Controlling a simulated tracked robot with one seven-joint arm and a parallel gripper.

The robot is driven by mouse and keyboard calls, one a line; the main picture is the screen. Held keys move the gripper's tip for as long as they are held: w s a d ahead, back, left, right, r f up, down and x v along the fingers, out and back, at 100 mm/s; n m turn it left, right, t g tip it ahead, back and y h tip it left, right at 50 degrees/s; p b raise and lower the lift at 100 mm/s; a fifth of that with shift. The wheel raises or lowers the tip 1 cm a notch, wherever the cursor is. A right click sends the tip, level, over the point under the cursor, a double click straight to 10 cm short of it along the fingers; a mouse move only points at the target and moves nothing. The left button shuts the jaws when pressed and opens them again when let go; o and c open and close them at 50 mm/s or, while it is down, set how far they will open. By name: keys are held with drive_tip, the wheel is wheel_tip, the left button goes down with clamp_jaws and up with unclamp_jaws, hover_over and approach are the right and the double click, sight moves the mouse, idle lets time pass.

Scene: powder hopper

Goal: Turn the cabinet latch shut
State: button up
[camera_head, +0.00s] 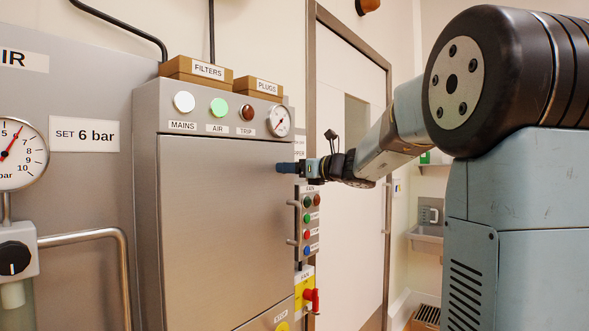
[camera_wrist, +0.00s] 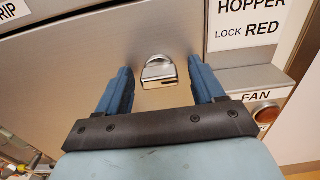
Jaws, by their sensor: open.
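The grey steel cabinet (camera_head: 215,225) stands in the middle of the head view with its door closed flush, as far as I can see. The latch (camera_wrist: 160,72) is a small shiny metal piece with a rounded top on the door face, seen in the wrist view. My gripper (camera_wrist: 160,80) is open, with one blue finger on each side of the latch and a gap to both. In the head view my gripper (camera_head: 287,167) is at the door's upper right edge and hides the latch. I cannot tell how far the fingertips are from the door.
A button panel (camera_head: 309,222) and a yellow plate with a red handle (camera_head: 311,297) are right of the cabinet. Boxes (camera_head: 196,72) sit on top. In the wrist view, a label plate (camera_wrist: 246,22) and a fan lamp (camera_wrist: 266,113) lie right of my fingers.

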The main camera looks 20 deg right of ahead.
drive_tip(key=c, duration=1.1)
drive_tip(key=shift+o, duration=0.2)
drive_tip(key=shift+d, duration=0.1)
drive_tip(key=shift+r, duration=0.1)
drive_tip(key=shift+s+a+f+n, duration=0.1)
drive_tip(key=shift+n, duration=2.85)
drive_tip(key=shift+a+f+n, duration=0.1)
drive_tip(key=shift+n, duration=2.9)
drive_tip(key=shift+s+a+f+n, duration=0.1)
drive_tip(key=shift+n, duration=2.85)
drive_tip(key=o, duration=1.1)
drive_tip(key=shift+w, duration=0.1)
drive_tip(key=shift+c, duration=0.2)
